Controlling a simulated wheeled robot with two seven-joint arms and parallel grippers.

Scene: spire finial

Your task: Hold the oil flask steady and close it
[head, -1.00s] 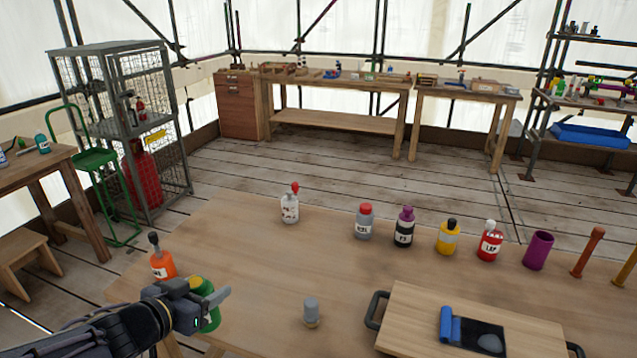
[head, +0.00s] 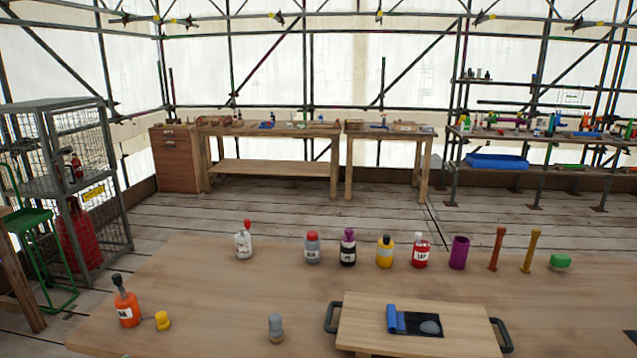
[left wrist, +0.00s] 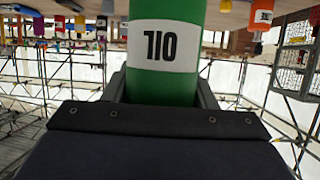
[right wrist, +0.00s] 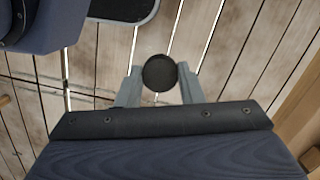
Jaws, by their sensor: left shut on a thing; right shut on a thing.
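The green oil flask (left wrist: 163,82) fills the top middle of the left wrist view. Its white label reads OIL upside down in that picture. My left gripper (left wrist: 161,90) is shut on the flask, one finger on each side. The flask's ends are out of view. In the right wrist view my right gripper (right wrist: 159,82) is shut on a round black thing (right wrist: 159,72), seen end-on, above the plank floor. It could be a cap, but its sides are hidden. Neither gripper is in the head view, so I cannot tell how far the black thing is from the flask.
On the table (head: 230,305) stand an orange bottle (head: 127,312), a small yellow piece (head: 162,321), a grey-topped piece (head: 275,328) and a back row of bottles. A handled board (head: 365,339) lies front right. A dark blue part of mine (right wrist: 45,20) is left of the right gripper.

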